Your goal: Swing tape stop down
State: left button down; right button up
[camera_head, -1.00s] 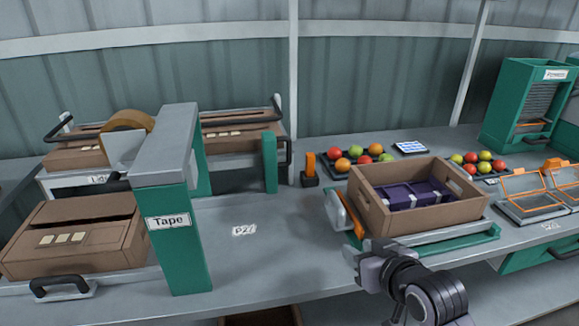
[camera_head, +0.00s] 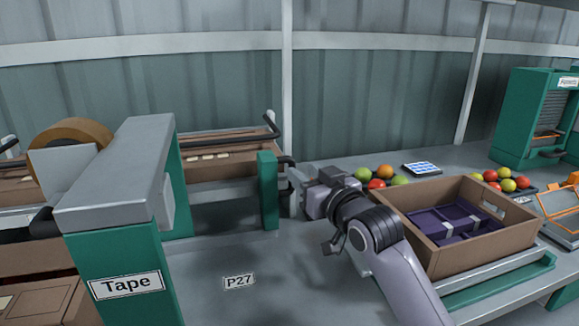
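The green tape machine, labelled Tape (camera_head: 126,284), stands at the left with a grey top beam (camera_head: 120,165) and a brown tape roll (camera_head: 70,133). A separate green post (camera_head: 267,190) stands at its right, with a black bracket (camera_head: 287,162) on its right side. I cannot tell for sure which part is the tape stop. My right gripper (camera_head: 296,192) is close beside the post's right side, near the bracket. I cannot tell whether it touches, and its finger gap is not clear. My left gripper is not in view.
A brown crate (camera_head: 490,252) with purple contents stands right of my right arm. Brown cartons (camera_head: 225,163) lie behind the tape machine. The bench around the P27 label (camera_head: 239,282) is clear.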

aim_at(293, 165)
jog(key=shift+x, duration=3.05)
grip_shut()
jog(key=shift+f, duration=0.1)
